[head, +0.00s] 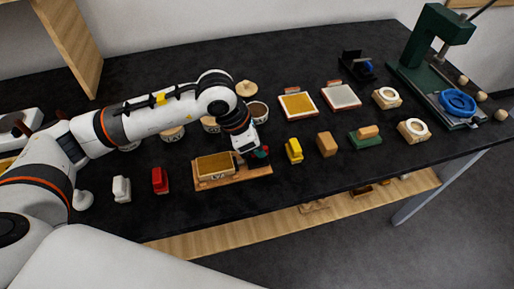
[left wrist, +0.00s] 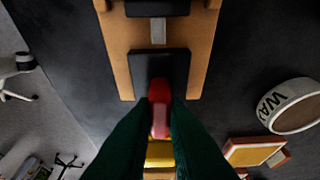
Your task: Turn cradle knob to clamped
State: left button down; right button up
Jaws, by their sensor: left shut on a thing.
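The wooden cradle (head: 232,179) lies near the front edge of the dark bench, with a gilt-topped block (head: 214,166) on it. My left gripper (head: 261,154) reaches down over the cradle's right end. In the left wrist view, its green fingers (left wrist: 159,115) are shut on a red knob (left wrist: 159,92) at the end of the cradle. A black block (left wrist: 153,65) and a short grey metal bar (left wrist: 158,31) lie in line with the knob on the wooden base (left wrist: 122,58). The fingers hide part of the knob, and its turned position cannot be told. My right gripper is not in view.
A yellow block (head: 293,150) stands close to the right of my left gripper, and a tan block (head: 326,144) farther right. A red block (head: 160,180) and a white block (head: 121,189) stand to the left. A round tub (head: 258,112) stands behind the gripper. A green press (head: 429,45) is at the back right.

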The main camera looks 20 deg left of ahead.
pick_arm(q)
jog(key=shift+r, duration=0.1)
dwell(0.4)
jog(key=c, duration=1.4)
grip_release()
jog(key=shift+c, duration=0.2)
jog(key=b+v, duration=0.1)
jog(key=v, duration=1.1)
jog(key=shift+b, duration=0.3)
